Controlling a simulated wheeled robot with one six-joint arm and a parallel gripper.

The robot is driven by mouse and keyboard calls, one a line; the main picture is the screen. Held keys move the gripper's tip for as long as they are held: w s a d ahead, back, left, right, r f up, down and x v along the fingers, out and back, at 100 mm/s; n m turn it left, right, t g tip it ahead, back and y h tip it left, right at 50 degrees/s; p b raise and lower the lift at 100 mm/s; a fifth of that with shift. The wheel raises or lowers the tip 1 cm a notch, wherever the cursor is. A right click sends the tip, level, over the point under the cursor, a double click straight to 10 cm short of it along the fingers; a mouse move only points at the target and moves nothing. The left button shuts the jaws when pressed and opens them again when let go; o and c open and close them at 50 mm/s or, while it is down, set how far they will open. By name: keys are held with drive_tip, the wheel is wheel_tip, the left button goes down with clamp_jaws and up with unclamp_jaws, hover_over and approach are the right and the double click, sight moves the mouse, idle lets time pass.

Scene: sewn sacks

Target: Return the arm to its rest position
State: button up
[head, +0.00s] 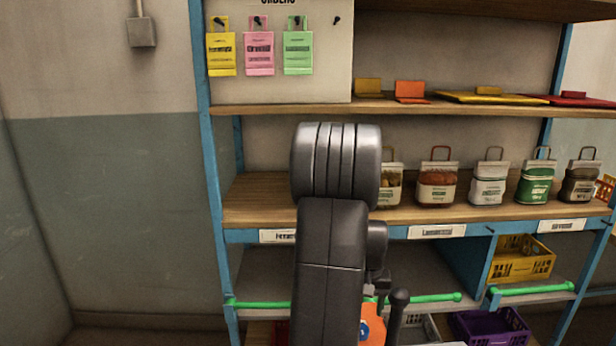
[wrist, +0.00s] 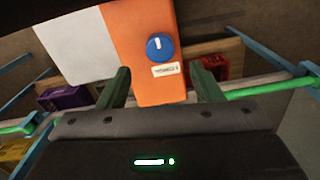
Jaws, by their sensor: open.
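My gripper (wrist: 163,80) shows in the wrist view with its two dark green fingers spread apart. An orange and white box (wrist: 135,45) with a blue knob and a small label lies beyond the fingers, and I see no grip on it. In the head view my dark arm rises in front of the shelving and bends at a thick ribbed joint. A piece of the orange box (head: 372,328) shows low beside my arm.
A blue-framed shelving unit (head: 215,210) stands ahead, with several sewn sacks (head: 437,188) on its middle shelf. Green rails (head: 430,299) run along the front. Yellow (head: 522,262) and purple (head: 490,328) crates sit lower right. Open space lies left of the frame, before the wall.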

wheel_tip(320, 180, up, 6)
drive_tip(key=shift+r, duration=0.2)
drive_tip(key=shift+r, duration=0.1)
idle(0.3)
